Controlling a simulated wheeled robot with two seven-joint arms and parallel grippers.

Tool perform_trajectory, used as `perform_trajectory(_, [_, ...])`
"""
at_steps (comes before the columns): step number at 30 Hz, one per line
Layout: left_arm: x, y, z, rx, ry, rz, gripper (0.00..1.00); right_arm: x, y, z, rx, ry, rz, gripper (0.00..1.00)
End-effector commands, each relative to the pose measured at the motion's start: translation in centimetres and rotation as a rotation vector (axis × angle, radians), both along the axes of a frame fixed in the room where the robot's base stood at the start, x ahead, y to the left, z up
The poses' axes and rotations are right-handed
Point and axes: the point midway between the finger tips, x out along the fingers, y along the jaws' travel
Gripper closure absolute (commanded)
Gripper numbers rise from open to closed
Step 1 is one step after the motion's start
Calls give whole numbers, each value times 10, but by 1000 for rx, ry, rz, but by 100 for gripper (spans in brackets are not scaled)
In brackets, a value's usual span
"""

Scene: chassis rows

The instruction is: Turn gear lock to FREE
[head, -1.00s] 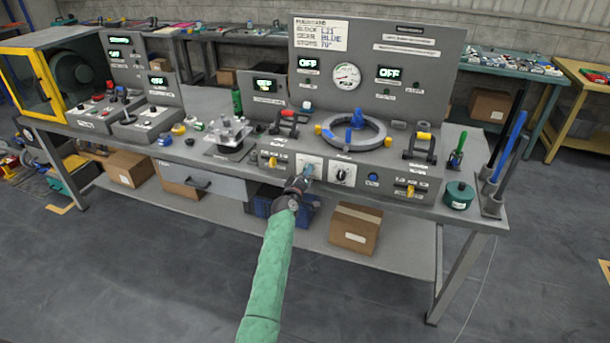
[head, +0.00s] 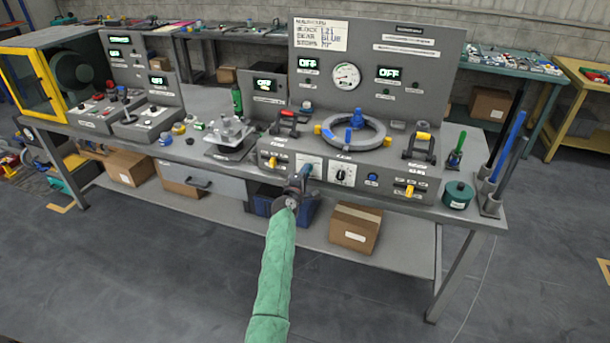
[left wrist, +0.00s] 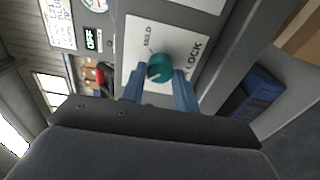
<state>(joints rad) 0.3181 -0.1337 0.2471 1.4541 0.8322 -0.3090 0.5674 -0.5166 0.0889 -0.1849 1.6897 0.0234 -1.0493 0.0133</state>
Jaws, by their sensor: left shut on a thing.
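The gear lock is a teal round knob (left wrist: 160,68) on a white plate (left wrist: 140,38) in the left wrist view. The plate carries printed words; LOCK is readable beside the knob, and another word is too small to read surely. My left gripper (left wrist: 160,85) has its blue fingers on either side of the knob and is shut on it. My right gripper is not in view.
Right of my gripper is a black dial on a white plate (head: 343,173), then a blue button (head: 372,179) and a yellow lever (head: 405,189). A blue-topped ring (head: 354,134) sits above. A cardboard box (head: 356,228) and a blue bin (head: 266,203) stand on the lower shelf.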

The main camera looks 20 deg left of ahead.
Motion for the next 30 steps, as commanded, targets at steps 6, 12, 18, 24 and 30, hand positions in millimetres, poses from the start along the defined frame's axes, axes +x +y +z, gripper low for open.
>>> perform_trajectory(6, [0,1,0,-7,0,2,93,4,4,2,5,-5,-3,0])
perform_trajectory(12, [0,1,-1,-6,0,2,93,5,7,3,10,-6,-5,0])
perform_trajectory(18, [0,1,-1,-5,0,1,48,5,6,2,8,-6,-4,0])
perform_trajectory(24, [-1,0,0,-5,0,1,48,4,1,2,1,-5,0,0])
perform_trajectory(30, [-14,1,1,-4,1,1,48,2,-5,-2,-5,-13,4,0])
